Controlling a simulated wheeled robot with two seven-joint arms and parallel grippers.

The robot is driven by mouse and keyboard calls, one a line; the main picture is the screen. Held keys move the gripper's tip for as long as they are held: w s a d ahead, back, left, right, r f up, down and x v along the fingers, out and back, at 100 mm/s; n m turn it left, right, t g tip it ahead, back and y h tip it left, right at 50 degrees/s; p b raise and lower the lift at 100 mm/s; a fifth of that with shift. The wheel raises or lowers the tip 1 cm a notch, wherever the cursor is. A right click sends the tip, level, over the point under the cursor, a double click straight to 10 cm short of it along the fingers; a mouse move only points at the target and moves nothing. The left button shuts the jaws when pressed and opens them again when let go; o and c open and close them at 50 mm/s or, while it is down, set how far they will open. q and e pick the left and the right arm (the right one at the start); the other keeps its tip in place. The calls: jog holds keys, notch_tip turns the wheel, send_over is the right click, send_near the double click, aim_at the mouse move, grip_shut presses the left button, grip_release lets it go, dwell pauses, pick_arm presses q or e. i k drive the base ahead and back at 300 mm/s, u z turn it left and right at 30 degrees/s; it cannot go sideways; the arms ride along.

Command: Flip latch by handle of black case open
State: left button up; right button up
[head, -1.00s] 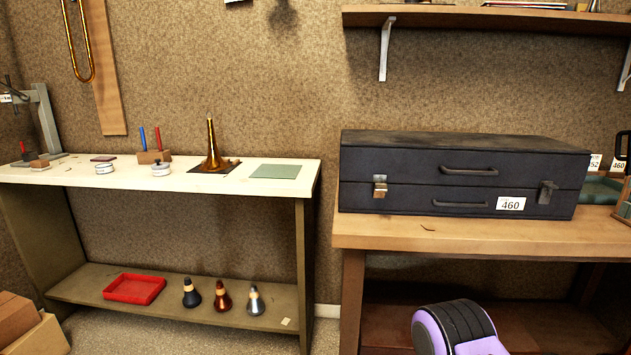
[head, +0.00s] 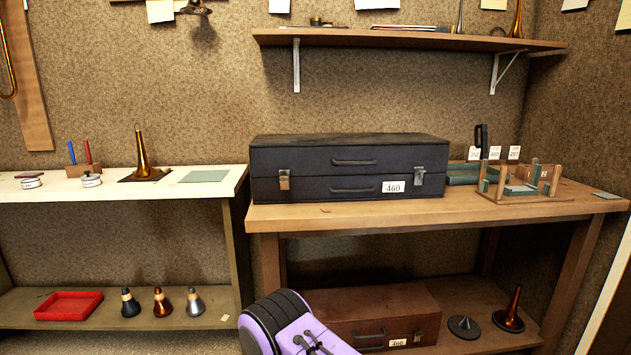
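The black case (head: 320,156) lies flat and shut on the right wooden bench, with its front facing me. It has an upper handle (head: 354,162) and a lower handle (head: 350,190) on the front. One metal latch (head: 284,180) is on the left of the front and another latch (head: 419,176) is on the right, beside a white 460 tag (head: 393,187). Whether either latch is fastened is too small to tell. Neither of my grippers shows. A purple and black part at the bottom looks like mine.
A reddish-brown case (head: 375,310) lies on the lower shelf of the bench (head: 440,210). A wooden rack (head: 525,180) stands right of the black case. A wall shelf (head: 400,40) hangs above. The bench top's front strip is clear.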

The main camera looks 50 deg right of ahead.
aim_at(284, 180)
jog(key=u, duration=0.3)
jog(key=k, duration=0.15)
jog(key=z, duration=1.2)
